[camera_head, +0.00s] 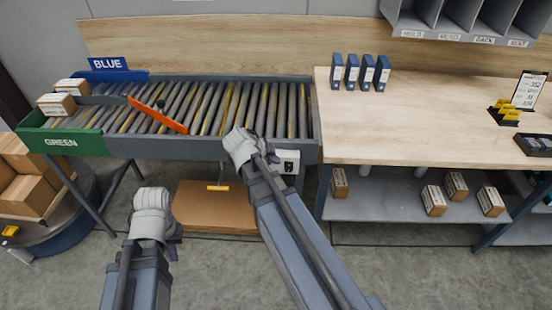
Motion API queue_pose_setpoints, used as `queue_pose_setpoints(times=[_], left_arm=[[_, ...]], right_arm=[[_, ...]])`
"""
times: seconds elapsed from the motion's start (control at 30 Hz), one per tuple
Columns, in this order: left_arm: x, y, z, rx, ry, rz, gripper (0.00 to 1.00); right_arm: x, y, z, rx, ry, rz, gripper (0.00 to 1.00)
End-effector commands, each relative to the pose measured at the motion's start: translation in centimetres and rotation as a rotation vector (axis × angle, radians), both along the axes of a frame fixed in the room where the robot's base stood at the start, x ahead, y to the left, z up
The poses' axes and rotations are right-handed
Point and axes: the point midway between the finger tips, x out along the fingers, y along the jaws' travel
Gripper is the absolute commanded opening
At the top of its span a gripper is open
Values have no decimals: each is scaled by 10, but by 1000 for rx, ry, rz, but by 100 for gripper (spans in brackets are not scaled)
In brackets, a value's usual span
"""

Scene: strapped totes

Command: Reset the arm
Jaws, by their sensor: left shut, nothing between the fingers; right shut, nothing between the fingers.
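My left gripper (152,203) is at the end of the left arm, in the lower left of the head view. It is over the floor in front of the roller conveyor (120,146), shut and empty. My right gripper (243,146) is higher and further right. It overlaps the conveyor's front rail in the picture, and is shut and empty. The fingers of both are mostly hidden behind the pale wrist ends. I cannot tell how far the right gripper is from the rail.
The conveyor has a green end (85,144), a blue end (108,76), an orange diverter bar (158,115) and two cartons (57,104) on its left. A wooden workbench (430,120) with blue binders (352,72) stands right. A brown board (205,210) lies under the conveyor. The front floor is clear.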

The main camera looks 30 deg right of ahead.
Motion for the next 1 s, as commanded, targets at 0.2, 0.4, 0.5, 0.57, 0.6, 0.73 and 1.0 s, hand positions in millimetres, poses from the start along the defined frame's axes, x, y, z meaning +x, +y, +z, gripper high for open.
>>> queue_pose_setpoints(times=[0.2,0.4,0.5,0.57,0.6,0.73,1.0], left_arm=[[0,0,0,0,0,0,0],[0,0,0,0,0,0,0],[0,0,0,0,0,0,0],[0,0,0,0,0,0,0],[0,0,0,0,0,0,0],[0,0,0,0,0,0,0],[0,0,0,0,0,0,0]], right_arm=[[0,0,0,0,0,0,0],[-4,15,-4,7,66,89,0],[-13,43,-11,19,192,263,0],[-20,65,-16,28,285,405,0],[-26,80,-20,33,350,509,0],[-46,128,-30,50,544,856,0],[-98,214,-44,57,850,1605,0]])
